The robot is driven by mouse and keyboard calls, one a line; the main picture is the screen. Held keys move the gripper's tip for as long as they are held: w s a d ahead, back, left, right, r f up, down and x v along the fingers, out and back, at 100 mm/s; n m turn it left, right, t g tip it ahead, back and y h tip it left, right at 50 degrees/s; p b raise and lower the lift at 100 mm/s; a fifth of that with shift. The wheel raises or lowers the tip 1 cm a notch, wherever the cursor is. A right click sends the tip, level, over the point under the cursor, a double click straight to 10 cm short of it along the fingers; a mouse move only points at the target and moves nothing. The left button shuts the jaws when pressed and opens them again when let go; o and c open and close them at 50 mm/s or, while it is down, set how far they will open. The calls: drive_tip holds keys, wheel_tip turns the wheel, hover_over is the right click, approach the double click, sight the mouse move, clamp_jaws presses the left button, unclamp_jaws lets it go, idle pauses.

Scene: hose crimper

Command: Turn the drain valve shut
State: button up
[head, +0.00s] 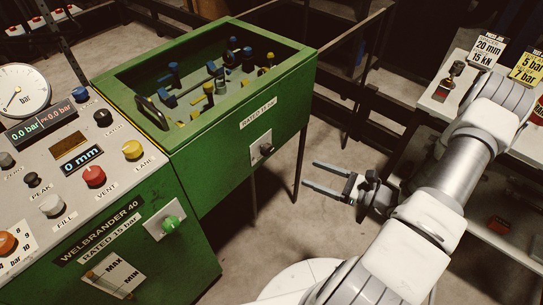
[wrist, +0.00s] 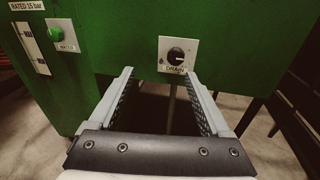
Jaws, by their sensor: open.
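The drain valve is a black knob (wrist: 175,57) on a white plate labelled DRAIN, on the green front of the machine. In the head view the knob (head: 266,149) sits on the side of the green tank. A pale mark shows on the knob, but its exact angle is too small to tell. My gripper (head: 309,174) is open and empty, its fingers pointing left towards the tank, apart from the knob. In the wrist view my gripper (wrist: 158,74) has the knob beyond its fingertips, slightly above and within their spread.
A green knob (head: 171,224) labelled WATER in the wrist view is on the cabinet left of the drain. The open green tank (head: 220,140) holds blue and yellow fittings. A shelf table (head: 460,115) with cards stands at right. Floor between is clear.

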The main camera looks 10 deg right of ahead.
wheel_tip(320, 180, down, 4)
drive_tip(key=d+r+m+t+h, duration=0.1)
drive_tip(key=m+t+h, duration=0.1)
drive_tip(key=m, duration=0.1)
drive_tip(key=b, duration=0.2)
approach(270, 152)
drive_tip(key=x, duration=0.9)
drive_tip(key=shift+r, duration=0.1)
drive_tip(key=shift+c, duration=0.4)
clamp_jaws()
